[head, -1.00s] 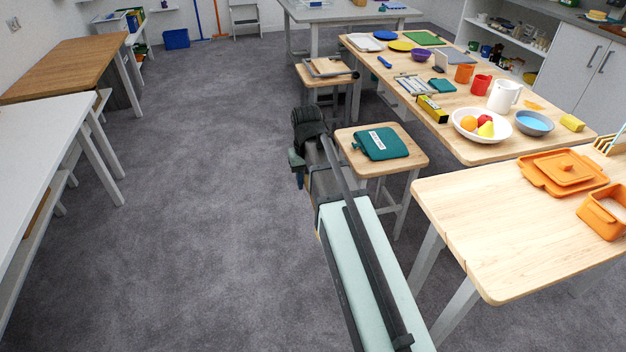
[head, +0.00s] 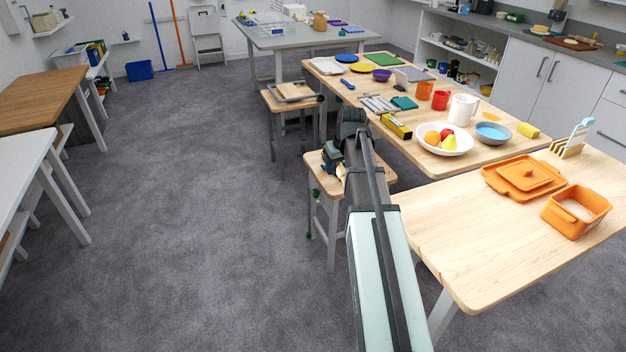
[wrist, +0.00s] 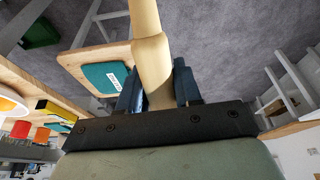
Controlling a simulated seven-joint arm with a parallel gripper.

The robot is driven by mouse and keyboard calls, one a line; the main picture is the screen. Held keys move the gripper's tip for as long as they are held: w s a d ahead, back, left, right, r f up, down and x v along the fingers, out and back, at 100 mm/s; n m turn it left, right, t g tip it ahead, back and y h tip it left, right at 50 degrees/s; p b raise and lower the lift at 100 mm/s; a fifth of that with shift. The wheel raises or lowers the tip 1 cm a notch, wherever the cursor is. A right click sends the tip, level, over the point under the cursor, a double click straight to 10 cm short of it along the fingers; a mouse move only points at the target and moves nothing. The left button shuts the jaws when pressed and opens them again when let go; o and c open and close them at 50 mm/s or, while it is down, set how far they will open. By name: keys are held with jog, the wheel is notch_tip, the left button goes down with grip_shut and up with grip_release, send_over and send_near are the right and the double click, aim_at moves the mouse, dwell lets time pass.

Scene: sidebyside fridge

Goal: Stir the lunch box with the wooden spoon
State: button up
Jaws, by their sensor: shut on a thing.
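An open orange box (head: 577,210), seemingly the lunch box, stands on the near wooden table with something whitish inside. A flat orange lid (head: 525,177) lies beside it, to its left. In the wrist view my gripper (wrist: 158,88) is shut on a pale wooden handle, seemingly the wooden spoon (wrist: 150,50). The handle runs up out of the picture, so its far end is hidden. In the head view my gripper (head: 334,160) is over the small stool, left of the near table and well away from the box. My arm partly hides it.
The stool (head: 315,178) bears a teal pad (wrist: 105,76), seen in the wrist view. A long table behind holds a fruit bowl (head: 443,139), a blue-filled bowl (head: 493,133) and a white pitcher (head: 462,109). The near table's (head: 480,245) left part is clear.

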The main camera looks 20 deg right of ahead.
jog(key=s+d+r+t+y, duration=0.1)
jog(key=s+d+r+t, duration=0.2)
jog(key=d, duration=1)
jog(key=s+d+r+n+t, duration=0.1)
jog(key=s+d+r+t, duration=0.2)
jog(key=d, duration=1.1)
jog(key=s+d+r+t+y, duration=0.1)
jog(key=s+d+r, duration=0.3)
jog(key=d, duration=0.9)
jog(key=s+d+r+t, duration=0.1)
jog(key=s+d+r, duration=0.3)
jog(key=s+d, duration=0.5)
jog(key=s+d+r+m+t+h, duration=0.1)
jog(key=s+d+r, duration=0.3)
jog(key=s+d, duration=0.5)
jog(key=s+d+r+t+h, duration=0.1)
jog(key=s+d+r+t, duration=0.1)
jog(key=s+d+r, duration=0.3)
jog(key=shift+s+d+m, duration=0.4)
jog(key=shift+s+d, duration=1.8)
jog(key=shift+d, duration=0.15)
jog(key=shift+f, duration=0.1)
